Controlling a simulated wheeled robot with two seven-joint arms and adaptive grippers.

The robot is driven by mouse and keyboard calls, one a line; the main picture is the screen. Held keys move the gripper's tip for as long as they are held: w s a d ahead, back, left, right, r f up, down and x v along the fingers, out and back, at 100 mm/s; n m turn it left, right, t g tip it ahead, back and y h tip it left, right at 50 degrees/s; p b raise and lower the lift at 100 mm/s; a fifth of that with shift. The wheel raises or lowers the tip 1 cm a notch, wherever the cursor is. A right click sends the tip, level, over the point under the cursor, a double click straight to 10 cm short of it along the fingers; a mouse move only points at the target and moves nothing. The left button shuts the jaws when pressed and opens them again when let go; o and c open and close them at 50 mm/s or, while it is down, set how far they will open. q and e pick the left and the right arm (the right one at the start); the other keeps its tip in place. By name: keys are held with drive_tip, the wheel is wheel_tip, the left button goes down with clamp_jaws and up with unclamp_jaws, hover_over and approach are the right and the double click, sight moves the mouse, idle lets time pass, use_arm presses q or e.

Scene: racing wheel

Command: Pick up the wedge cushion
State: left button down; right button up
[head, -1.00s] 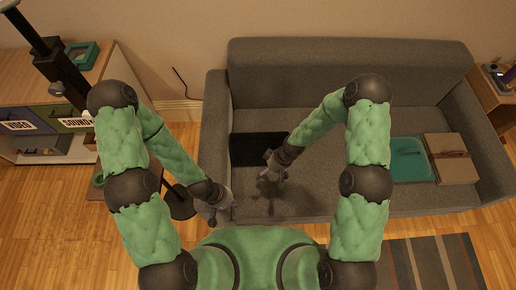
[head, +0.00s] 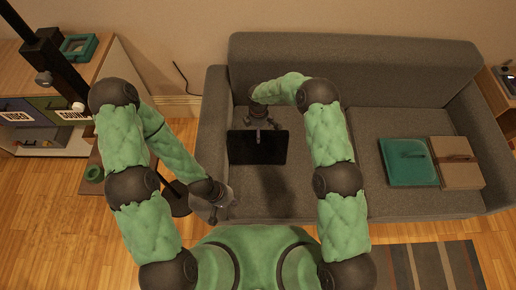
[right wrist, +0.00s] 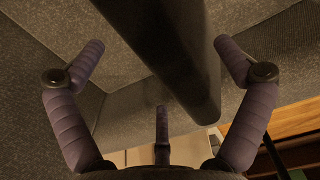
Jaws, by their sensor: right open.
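A black slab, apparently the wedge cushion (head: 245,152), lies on the left part of the sofa seat in the head view. In the right wrist view a thick dark slab (right wrist: 180,60), likely the same cushion, runs between the fingers. My right gripper (head: 260,130) is at its far edge, its fingers spread and one finger overlapping the black surface. The right wrist view shows the gripper (right wrist: 162,50) open, with a gap to the slab on either side. I cannot tell whether any finger touches it. My left gripper (head: 214,205) hangs near the sofa's front left corner.
The grey sofa (head: 300,190) has a high backrest and armrests. A cabinet (head: 40,115) with a dark stand (head: 50,55) is at the left. A striped rug (head: 435,265) lies in front.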

sight(258, 148)
wheel_tip(258, 148, down, 7)
drive_tip(key=b, duration=0.2)
drive_tip(key=shift+s+r, duration=0.15)
drive_tip(key=shift+r, duration=0.1)
drive_tip(key=c, duration=1.5)
